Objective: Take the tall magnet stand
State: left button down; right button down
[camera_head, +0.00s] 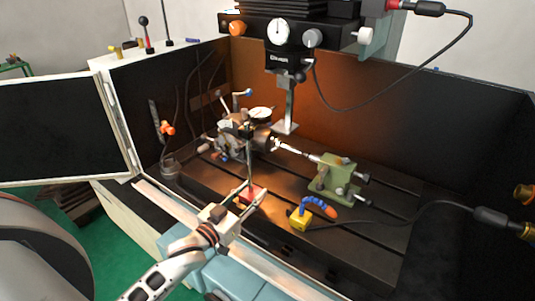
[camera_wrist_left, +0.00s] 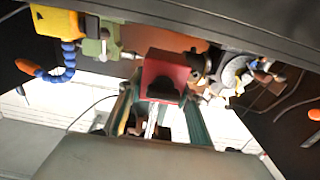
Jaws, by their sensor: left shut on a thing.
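The tall magnet stand has a red block base (camera_head: 259,190) and a thin dark upright rod (camera_head: 249,160). It stands upright near the front of the machine table. A white dial (camera_head: 260,113) shows near the top of the rod; I cannot tell if it belongs to the stand. My left gripper (camera_head: 247,197) reaches in from the front left and is shut on the red base. In the left wrist view, the red base (camera_wrist_left: 165,72) sits between the fingertips of my left gripper (camera_wrist_left: 158,98). My right gripper is not in view.
A yellow block with a blue hose and orange nozzle (camera_head: 300,220) stands right of the base. Behind are the chuck (camera_head: 262,138), a long workpiece (camera_head: 290,148) and a green tailstock (camera_head: 332,175). The spindle head (camera_head: 285,60) hangs above. The slotted table's right part is mostly clear.

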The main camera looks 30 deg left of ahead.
pick_arm(q)
jog(key=s+a+r, duration=0.1)
jog(key=s, duration=1.1)
jog(key=s+a+r, duration=0.1)
jog(key=s+a, duration=0.1)
jog(key=s, duration=1.1)
jog(key=shift+a, duration=0.2)
dwell(1.3)
jog(key=shift+s, duration=0.1)
